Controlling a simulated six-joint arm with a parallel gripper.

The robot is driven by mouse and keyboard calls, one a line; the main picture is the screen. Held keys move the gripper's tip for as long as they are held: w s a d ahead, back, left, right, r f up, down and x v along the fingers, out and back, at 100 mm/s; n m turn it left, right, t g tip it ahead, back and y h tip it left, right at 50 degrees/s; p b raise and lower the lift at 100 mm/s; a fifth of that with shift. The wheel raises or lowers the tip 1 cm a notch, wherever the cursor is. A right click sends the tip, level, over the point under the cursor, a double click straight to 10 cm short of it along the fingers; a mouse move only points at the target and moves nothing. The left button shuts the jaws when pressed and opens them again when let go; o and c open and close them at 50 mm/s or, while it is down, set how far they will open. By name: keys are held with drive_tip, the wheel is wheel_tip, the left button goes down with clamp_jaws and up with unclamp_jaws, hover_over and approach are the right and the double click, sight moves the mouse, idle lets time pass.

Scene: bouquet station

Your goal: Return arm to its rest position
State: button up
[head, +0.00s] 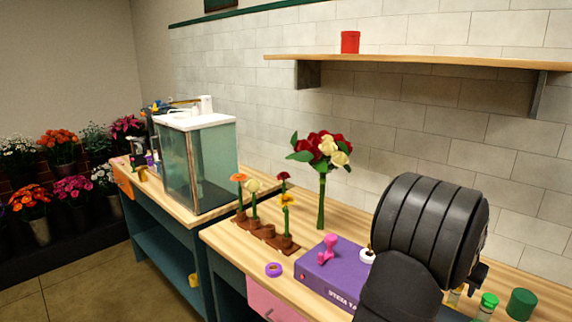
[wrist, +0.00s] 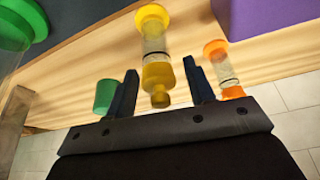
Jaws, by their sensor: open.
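In the wrist view my gripper (wrist: 160,68) is open, its two dark fingers apart. A yellow-capped bottle (wrist: 155,50) shows between the fingers in the picture, with clear space on both sides of it. An orange-capped bottle (wrist: 224,68) is to the right, and a green cylinder (wrist: 106,97) is beside the left finger. In the head view my black arm fills the lower right, over the bench (head: 222,236), and mostly hides the gripper. A bouquet of red and cream flowers (head: 322,150) stands upright on the bench.
A brown rack (head: 262,230) holds several single flowers. A purple box (head: 335,275) with a pink stamp (head: 328,248) lies near my arm. A purple ring (head: 274,269) is at the front edge. A glass cabinet (head: 200,160) stands left.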

drive_tip(key=shift+r, duration=0.2)
drive_tip(key=shift+f, duration=0.1)
drive_tip(key=shift+f, duration=0.75)
drive_tip(key=v, duration=1.2)
drive_tip(key=x, duration=1.2)
drive_tip(key=shift+s+f, duration=0.1)
drive_tip(key=shift+f, duration=0.05)
drive_tip(key=shift+d+r, duration=0.1)
drive_tip(key=shift+r, duration=0.2)
wheel_tip(320, 180, up, 22)
drive_tip(key=s+d+m, duration=0.1)
drive_tip(key=s+d, duration=0.1)
drive_tip(key=s, duration=0.7)
drive_tip(key=s+d+m, duration=0.1)
drive_tip(key=s+d, duration=0.1)
drive_tip(key=s, duration=0.7)
drive_tip(key=shift+m+g+h, duration=0.3)
drive_tip(key=shift+g, duration=0.1)
